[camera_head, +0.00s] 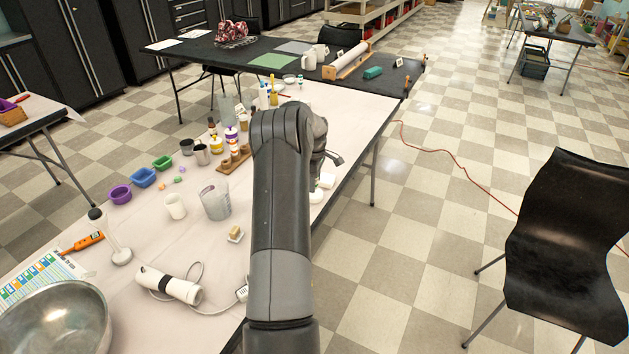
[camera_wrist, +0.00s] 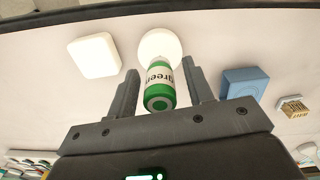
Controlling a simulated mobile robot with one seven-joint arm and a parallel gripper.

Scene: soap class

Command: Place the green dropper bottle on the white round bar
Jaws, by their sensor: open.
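The green dropper bottle (camera_wrist: 160,85) is between the two spread fingers of my gripper (camera_wrist: 160,70) in the wrist view, with its green end toward the camera and its white label reading "green". Gaps show on both sides of it, so my gripper is open around it. The white round bar (camera_wrist: 160,44) shows directly at the bottle's far end and is partly covered by it. The bottle appears to stand on the bar, but the exact contact is hidden. In the head view my arm hides most of the gripper and the bottle; a white round piece (camera_head: 316,197) shows beside the arm.
A white square bar (camera_wrist: 95,55) and a blue block (camera_wrist: 243,82) flank the bottle closely. The table's edge is close by. Cups, bowls (camera_head: 120,194) and a beaker (camera_head: 215,202) stand left of my arm.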

